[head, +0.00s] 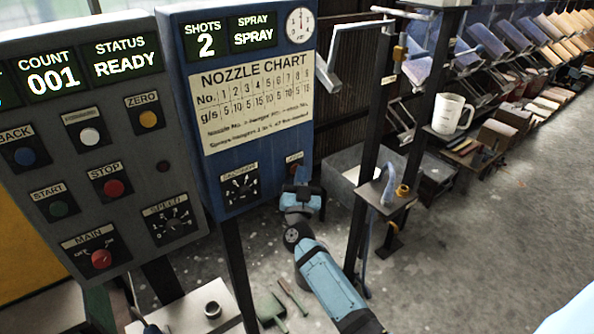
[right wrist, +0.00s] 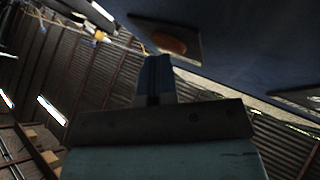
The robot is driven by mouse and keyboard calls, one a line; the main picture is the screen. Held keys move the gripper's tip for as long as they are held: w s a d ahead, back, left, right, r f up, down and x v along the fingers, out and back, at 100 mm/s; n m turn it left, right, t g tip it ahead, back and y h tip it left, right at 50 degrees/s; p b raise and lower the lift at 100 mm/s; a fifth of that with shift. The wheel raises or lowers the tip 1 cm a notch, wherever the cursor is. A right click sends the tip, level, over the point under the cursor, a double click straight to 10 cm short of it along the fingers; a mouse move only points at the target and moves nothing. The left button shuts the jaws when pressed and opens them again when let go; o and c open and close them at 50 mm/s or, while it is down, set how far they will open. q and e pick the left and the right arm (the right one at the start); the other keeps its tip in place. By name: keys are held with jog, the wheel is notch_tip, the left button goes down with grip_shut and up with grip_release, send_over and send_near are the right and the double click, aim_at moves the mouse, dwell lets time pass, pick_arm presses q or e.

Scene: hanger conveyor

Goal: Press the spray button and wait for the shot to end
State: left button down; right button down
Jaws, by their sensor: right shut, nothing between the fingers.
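The blue spray panel (head: 250,180) shows "SHOTS 2" and "SPRAY SPRAY" on its displays, above a nozzle chart. At its lower right is a small labelled plate with the spray button, mostly hidden behind my right gripper (head: 301,174). In the right wrist view the orange button (right wrist: 171,41) sits on its plate, close by the closed fingertips (right wrist: 157,62). My right gripper is shut and empty, its tips at the button; I cannot tell whether they touch it. My left gripper is not in view.
A grey control panel (head: 90,150) at left reads "COUNT 001" and "STATUS READY". A dial (head: 240,188) is left of the spray button. A metal post stand (head: 375,150) is close on the right, with a white mug (head: 447,114) beyond. Open floor lies at right.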

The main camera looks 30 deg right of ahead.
jog(key=shift+s, duration=0.15)
jog(key=shift+s+d+p, duration=0.1)
jog(key=shift+s+p, duration=0.45)
jog(key=shift+s, duration=0.15)
jog(key=s+p, duration=0.2)
jog(key=s, duration=0.3)
jog(key=shift+d, duration=0.2)
dwell(0.8)
